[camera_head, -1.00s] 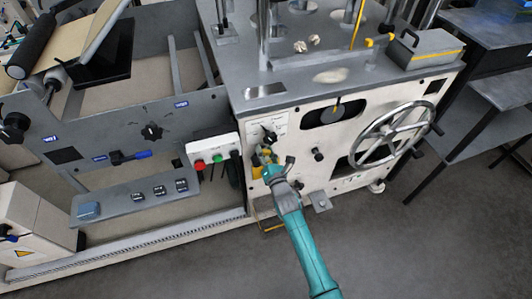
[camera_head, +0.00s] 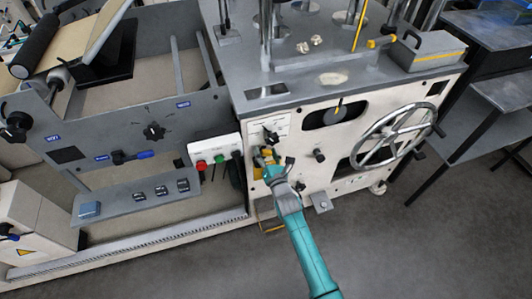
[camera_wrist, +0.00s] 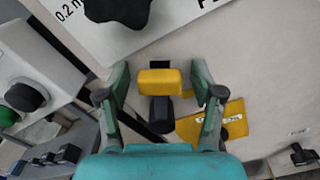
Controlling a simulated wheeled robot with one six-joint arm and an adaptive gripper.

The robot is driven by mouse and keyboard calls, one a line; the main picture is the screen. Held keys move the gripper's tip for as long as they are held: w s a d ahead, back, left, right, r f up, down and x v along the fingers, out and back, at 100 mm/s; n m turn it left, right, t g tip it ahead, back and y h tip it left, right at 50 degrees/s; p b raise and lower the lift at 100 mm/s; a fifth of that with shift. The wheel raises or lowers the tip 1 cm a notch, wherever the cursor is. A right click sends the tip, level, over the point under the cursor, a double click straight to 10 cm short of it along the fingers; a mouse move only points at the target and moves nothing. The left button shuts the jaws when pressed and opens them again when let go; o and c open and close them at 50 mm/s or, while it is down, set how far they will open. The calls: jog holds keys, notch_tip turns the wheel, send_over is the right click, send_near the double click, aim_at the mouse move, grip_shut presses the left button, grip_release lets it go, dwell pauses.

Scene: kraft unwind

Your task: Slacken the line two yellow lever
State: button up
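The yellow lever (camera_wrist: 160,82) is a short yellow grip on a dark stem in the middle of the wrist view. It stands out from the pale machine panel, below a black knob. My gripper (camera_wrist: 160,92) has one green finger on each side of it. The fingers are apart, with a visible gap between each and the yellow grip. In the head view my gripper (camera_head: 268,161) is at the pale panel, below the knob, and largely covers the lever there. Whether this is the line two lever cannot be read.
The black knob (camera_wrist: 118,8) is just above the lever. A yellow plate (camera_wrist: 222,120) is at the lower right of it. A box with red and green buttons (camera_head: 212,158) stands to the left, and a large handwheel (camera_head: 397,136) to the right. The floor in front is clear.

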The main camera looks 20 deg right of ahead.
jog(key=s, duration=1.2)
